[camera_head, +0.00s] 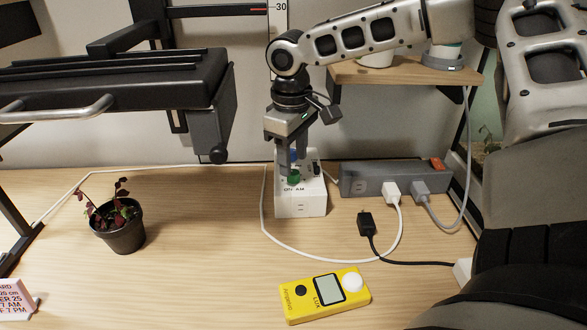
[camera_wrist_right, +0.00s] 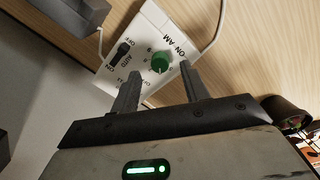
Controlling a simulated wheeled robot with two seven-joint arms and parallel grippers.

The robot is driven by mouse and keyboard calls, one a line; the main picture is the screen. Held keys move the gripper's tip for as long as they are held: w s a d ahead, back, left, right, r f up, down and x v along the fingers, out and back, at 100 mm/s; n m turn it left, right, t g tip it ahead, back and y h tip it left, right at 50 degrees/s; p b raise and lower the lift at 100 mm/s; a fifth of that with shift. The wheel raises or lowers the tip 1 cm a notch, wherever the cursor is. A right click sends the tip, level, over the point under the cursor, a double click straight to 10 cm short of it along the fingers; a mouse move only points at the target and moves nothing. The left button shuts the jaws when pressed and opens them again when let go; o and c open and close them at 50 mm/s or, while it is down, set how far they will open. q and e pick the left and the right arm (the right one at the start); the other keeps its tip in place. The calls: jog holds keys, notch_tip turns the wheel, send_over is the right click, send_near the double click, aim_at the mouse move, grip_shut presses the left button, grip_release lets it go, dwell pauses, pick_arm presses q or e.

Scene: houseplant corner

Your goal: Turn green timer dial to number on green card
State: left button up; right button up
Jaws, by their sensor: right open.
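The white timer box (camera_head: 301,200) stands on the wooden table, with lettering including "ON-AM" on its top. Its green dial (camera_head: 293,178) shows partly below my right gripper (camera_head: 292,168). In the right wrist view the green dial (camera_wrist_right: 161,62) has a small pale mark, too small to read. My right gripper (camera_wrist_right: 157,82) is open, pointing down, with its fingertips either side of the dial; contact cannot be told. A blue part (camera_head: 293,155) shows behind the fingers. My left gripper is out of view.
A grey power strip (camera_head: 380,181) with plugs and cables lies right of the timer. A white cable loops around the timer. A yellow lux meter (camera_head: 325,294) lies in front, and a potted plant (camera_head: 118,228) stands left. The table between plant and timer is clear.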

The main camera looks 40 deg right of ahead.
aim_at(294, 172)
jog(key=shift+d+f, duration=0.1)
jog(key=shift+f, duration=1.45)
jog(key=c, duration=1)
